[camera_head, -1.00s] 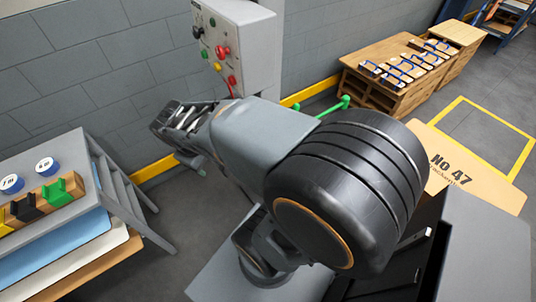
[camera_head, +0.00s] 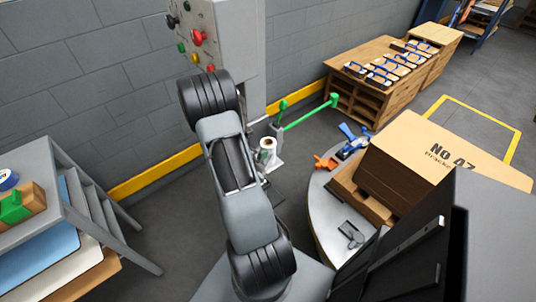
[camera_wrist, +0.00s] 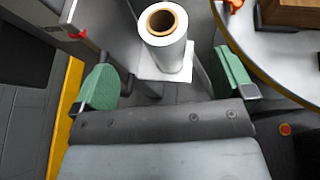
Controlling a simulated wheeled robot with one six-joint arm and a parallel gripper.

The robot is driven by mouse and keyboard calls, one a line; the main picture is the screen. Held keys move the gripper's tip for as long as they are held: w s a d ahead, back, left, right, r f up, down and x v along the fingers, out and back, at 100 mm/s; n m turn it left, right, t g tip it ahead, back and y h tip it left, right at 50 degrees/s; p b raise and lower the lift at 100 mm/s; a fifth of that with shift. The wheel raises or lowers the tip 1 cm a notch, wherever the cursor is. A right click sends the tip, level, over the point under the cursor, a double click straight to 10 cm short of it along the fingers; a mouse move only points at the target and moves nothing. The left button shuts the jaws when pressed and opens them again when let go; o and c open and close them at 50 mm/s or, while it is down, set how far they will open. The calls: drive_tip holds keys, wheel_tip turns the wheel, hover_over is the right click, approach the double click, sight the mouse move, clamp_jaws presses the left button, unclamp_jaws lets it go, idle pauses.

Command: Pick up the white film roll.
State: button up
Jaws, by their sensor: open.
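The white film roll (camera_wrist: 165,48) stands on a small white plate (camera_wrist: 160,70) in the wrist view, with its brown hollow core facing the camera. In the head view the roll (camera_head: 267,153) shows just right of my arm, in front of the grey machine. My gripper (camera_wrist: 168,78) is open and empty, its two green fingers spread wide in the wrist view. The roll lies beyond the fingers and between their directions, apart from both.
The grey control cabinet (camera_head: 225,50) with coloured buttons stands behind the roll. A round grey table (camera_head: 318,215) with an orange tool (camera_head: 326,162), a blue tool (camera_head: 352,140) and cardboard (camera_head: 420,150) is at right. A green bar (camera_head: 310,113) juts out behind. A grey stepped rack (camera_head: 85,215) stands left.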

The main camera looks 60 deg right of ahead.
sight(271, 141)
drive_tip(key=x, duration=1)
drive_tip(key=shift+s+r, duration=0.1)
drive_tip(key=shift+s, duration=0.05)
drive_tip(key=shift+r, duration=0.1)
drive_tip(key=c, duration=1.6)
